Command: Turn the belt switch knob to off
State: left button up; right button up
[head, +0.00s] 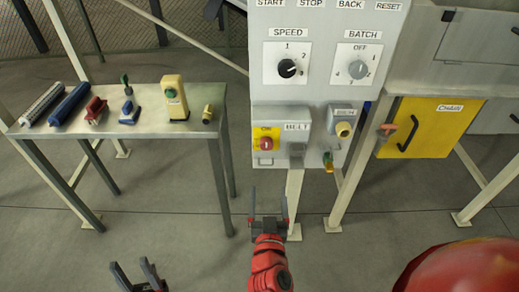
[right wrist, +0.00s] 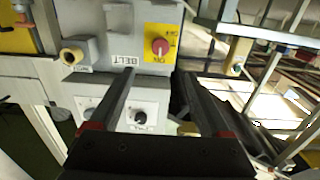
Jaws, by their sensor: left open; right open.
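The belt switch knob (head: 266,144) is red, on a yellow plate at the left of the grey BELT box (head: 297,140) low on the control panel. It also shows in the upside-down right wrist view (right wrist: 160,46), beyond the fingertips. A small label sits by the knob; its exact turn position is too small to tell. My right gripper (head: 269,196) is open and empty, below and in front of the BELT box, apart from the knob; its two fingers also show in the right wrist view (right wrist: 155,76). My left gripper (head: 131,264) is open and empty at the bottom left.
The panel carries a black SPEED dial (head: 287,68) and grey BATCH dial (head: 358,69). A beige knob (head: 343,129) sits right of the BELT box. A metal table (head: 140,128) with several tools stands left. A yellow door (head: 420,110) is right. The floor between is clear.

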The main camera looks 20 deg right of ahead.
jog(key=p, duration=0.3)
send_near(266, 148)
jog(key=x, duration=0.8)
jog(key=shift+w+d+r, duration=0.2)
jog(key=shift+w, duration=0.1)
jog(key=shift+w+d+f, duration=0.1)
jog(key=shift+w+d, duration=0.05)
jog(key=shift+w, duration=0.35)
grip_shut()
